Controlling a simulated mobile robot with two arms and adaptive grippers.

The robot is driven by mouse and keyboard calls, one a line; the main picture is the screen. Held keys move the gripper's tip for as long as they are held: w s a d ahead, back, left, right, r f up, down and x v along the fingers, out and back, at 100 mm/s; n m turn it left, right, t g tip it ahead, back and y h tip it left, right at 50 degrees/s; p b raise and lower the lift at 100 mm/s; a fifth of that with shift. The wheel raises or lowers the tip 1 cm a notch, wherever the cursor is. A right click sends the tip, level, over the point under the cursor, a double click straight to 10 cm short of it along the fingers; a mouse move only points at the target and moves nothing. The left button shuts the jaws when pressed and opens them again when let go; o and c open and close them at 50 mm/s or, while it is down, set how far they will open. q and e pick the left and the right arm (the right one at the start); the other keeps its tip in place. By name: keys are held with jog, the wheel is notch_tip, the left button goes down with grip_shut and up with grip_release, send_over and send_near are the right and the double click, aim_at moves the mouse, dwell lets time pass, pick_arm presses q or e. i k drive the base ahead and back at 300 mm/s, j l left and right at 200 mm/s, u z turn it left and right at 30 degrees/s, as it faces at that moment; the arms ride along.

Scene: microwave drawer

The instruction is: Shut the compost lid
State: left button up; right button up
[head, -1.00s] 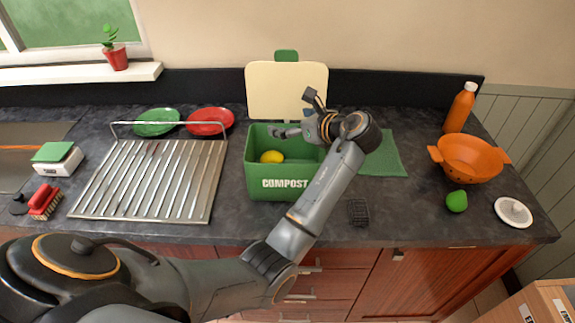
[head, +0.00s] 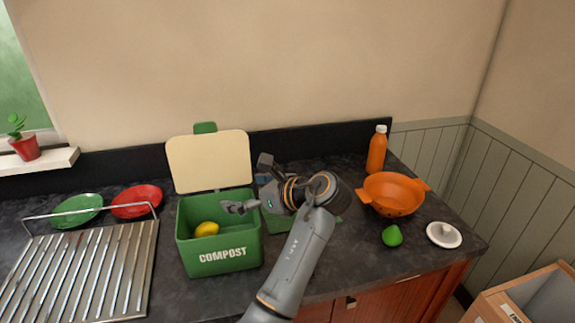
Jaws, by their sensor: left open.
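The green compost bin (head: 218,254) stands on the dark counter with "COMPOST" on its front. Its lid (head: 209,162) is raised upright at the back, showing a cream inner face and a green tab on top. A yellow lemon (head: 206,229) lies inside the bin. My left gripper (head: 246,193) is open and empty over the right part of the bin's opening, in front of the lid and apart from it. My left wrist hides the bin's right rear corner. My right gripper is not in view.
A metal drying rack (head: 85,273) with green (head: 77,210) and red (head: 137,201) plates behind it stands at left. An orange colander (head: 393,195), orange bottle (head: 377,150), green fruit (head: 392,236) and white lid (head: 443,235) are at right. A green cloth (head: 277,222) lies partly behind my arm.

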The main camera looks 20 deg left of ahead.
aim_at(210, 158)
jog(key=k+l, duration=0.1)
jog(key=l, duration=0.4)
jog(key=k+l, duration=0.1)
jog(key=l, duration=0.35)
jog(key=k+l, duration=0.1)
jog(key=l, duration=0.4)
